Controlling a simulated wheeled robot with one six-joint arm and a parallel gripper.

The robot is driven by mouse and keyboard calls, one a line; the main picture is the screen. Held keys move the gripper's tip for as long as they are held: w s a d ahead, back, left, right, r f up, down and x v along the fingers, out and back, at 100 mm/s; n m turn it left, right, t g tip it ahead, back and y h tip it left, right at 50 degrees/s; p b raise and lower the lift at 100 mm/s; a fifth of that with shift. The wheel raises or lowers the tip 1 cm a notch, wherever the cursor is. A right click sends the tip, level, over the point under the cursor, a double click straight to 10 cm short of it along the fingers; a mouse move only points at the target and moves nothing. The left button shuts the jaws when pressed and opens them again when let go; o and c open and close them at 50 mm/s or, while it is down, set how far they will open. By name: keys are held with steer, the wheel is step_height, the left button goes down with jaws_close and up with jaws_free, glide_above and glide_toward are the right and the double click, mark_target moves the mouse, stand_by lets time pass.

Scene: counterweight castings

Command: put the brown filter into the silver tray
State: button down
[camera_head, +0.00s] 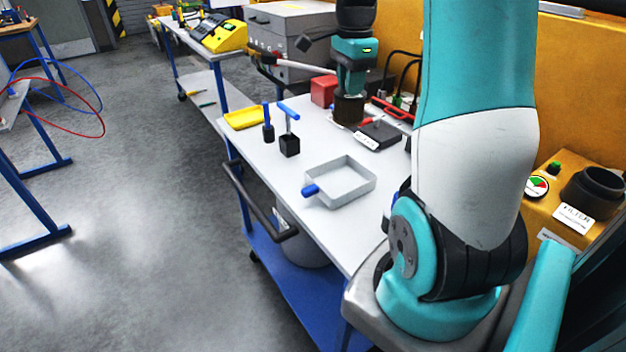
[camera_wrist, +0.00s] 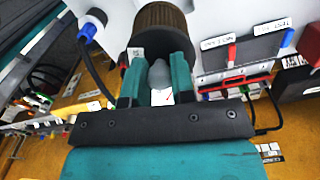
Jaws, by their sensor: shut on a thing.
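The brown filter (camera_head: 348,110) is a dark ribbed cylinder, held upright under my gripper (camera_head: 350,88) at the far part of the cart top. In the wrist view the filter (camera_wrist: 160,18) sits between the ends of the two teal fingers of my gripper (camera_wrist: 160,62), which are shut on it. I cannot tell whether its base touches the cart top. The silver tray (camera_head: 359,197) is a shallow square box on the nearer part of the cart top. It looks empty, and a blue-ended fitting (camera_head: 310,190) is at its left corner. The filter is apart from the tray, behind it.
The white cart top (camera_head: 258,150) also carries a yellow tray (camera_head: 245,118), two blue-handled tools (camera_head: 289,140), a red box (camera_head: 324,91) and a labelled dark block (camera_head: 379,134). A yellow machine wall (camera_head: 550,90) borders the right. Cart top between tools and silver tray is clear.

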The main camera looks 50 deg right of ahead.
steer(key=shift+w+a+f+p, duration=0.15)
steer(key=shift+f+p, duration=0.1)
steer(key=shift+f, duration=2.9)
steer(key=shift+s+a+f+p, duration=0.1)
steer(key=shift+f+p, duration=0.15)
steer(key=shift+f, duration=2.9)
steer(key=shift+w+a+f+p, duration=0.15)
steer(key=shift+f+p, duration=0.1)
steer(key=shift+f, duration=2.9)
steer(key=shift+s, duration=0.1)
steer(key=shift+f, duration=0.15)
steer(key=c, duration=1)
jaws_free()
steer(key=shift+o, duration=0.2)
